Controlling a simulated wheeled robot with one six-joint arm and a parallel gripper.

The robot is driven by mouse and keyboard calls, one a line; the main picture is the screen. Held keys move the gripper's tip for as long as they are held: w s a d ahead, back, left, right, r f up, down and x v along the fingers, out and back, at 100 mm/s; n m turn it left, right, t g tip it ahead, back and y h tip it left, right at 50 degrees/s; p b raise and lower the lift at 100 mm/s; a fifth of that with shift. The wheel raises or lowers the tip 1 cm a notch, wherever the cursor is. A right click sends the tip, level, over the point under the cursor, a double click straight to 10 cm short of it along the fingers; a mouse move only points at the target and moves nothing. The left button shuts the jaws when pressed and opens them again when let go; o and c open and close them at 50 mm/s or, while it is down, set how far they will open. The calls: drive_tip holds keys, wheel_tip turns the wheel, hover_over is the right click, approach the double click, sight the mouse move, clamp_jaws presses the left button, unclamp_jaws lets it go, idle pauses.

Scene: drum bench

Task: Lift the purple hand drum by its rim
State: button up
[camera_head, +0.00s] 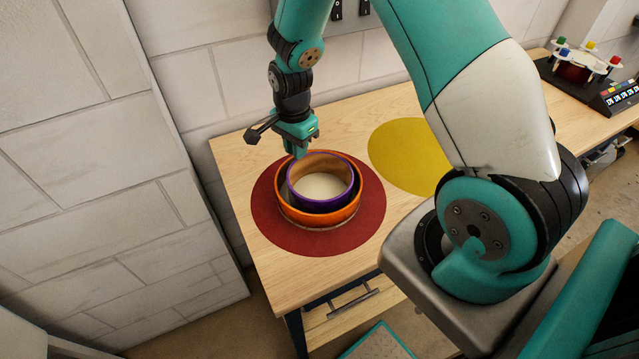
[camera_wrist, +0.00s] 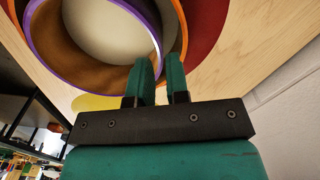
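The purple-rimmed hand drum (camera_head: 322,202) sits nested inside a larger orange-rimmed drum (camera_head: 347,214), with a narrow gap between their walls. Its pale inside faces up. It also shows in the wrist view (camera_wrist: 75,84). My gripper (camera_head: 299,152) points down at the far left part of the rims. In the wrist view my gripper (camera_wrist: 164,70) has its two green fingers apart, with the purple rim running between them. One finger is on the drum's inner side, the other towards the orange rim. Whether either finger touches the rim I cannot tell.
Both drums stand on a dark red round mat (camera_head: 283,235) on the wooden bench (camera_head: 236,168). A yellow round mat (camera_head: 392,147) to the right is bare where visible. A stone wall (camera_head: 90,150) stands close on the left. A device with coloured knobs (camera_head: 585,65) stands far right.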

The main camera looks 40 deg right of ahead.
sight(299, 179)
drive_tip(key=shift+f+p, duration=1.15)
drive_tip(key=shift+f, duration=1.75)
drive_tip(key=shift+c, duration=0.5)
clamp_jaws()
